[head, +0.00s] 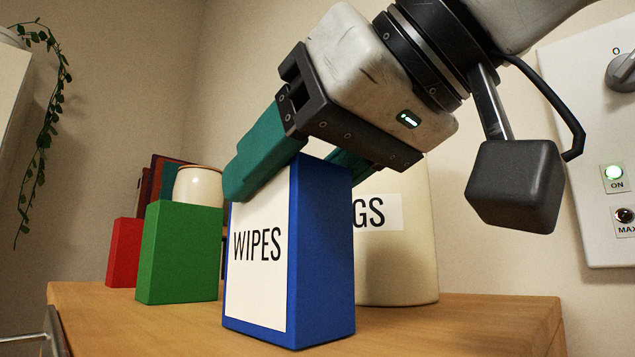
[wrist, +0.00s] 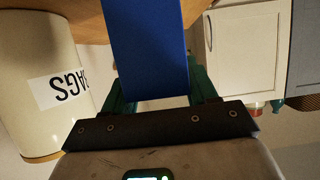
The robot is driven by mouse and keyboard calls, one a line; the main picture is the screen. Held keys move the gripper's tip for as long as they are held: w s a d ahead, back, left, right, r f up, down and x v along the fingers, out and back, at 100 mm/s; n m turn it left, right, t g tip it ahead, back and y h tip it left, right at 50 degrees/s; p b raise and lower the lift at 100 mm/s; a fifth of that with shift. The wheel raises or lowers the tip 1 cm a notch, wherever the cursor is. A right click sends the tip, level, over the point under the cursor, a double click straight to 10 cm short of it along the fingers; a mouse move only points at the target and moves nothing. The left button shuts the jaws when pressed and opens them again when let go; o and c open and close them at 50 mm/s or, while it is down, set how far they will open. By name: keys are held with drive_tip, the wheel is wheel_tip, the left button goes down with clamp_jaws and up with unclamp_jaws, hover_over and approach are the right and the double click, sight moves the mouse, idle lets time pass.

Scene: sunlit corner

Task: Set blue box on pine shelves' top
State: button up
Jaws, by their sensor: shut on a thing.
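The blue box (head: 323,250) has a white label reading WIPES and stands upright in the head view. My gripper (head: 297,172) is shut on its upper part, with teal fingers on either side. The box is over a pine-coloured wooden top (head: 455,325); I cannot tell whether its base touches the wood. In the wrist view the blue box (wrist: 147,45) rises between the fingers of my gripper (wrist: 160,88). The shelves below the wooden top are not visible.
A cream canister (head: 405,255) lettered "GS" stands close behind the box, showing BAGS in the wrist view (wrist: 30,95). Green (head: 180,255) and red (head: 125,252) boxes and a pale pot (head: 198,186) stand left. A control panel (head: 595,150) is on the right wall. Bare wood lies right.

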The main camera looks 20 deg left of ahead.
drive_tip(key=o, duration=1.3)
drive_tip(key=shift+r, duration=0.1)
drive_tip(key=b+v, duration=0.2)
drive_tip(key=v, duration=1)
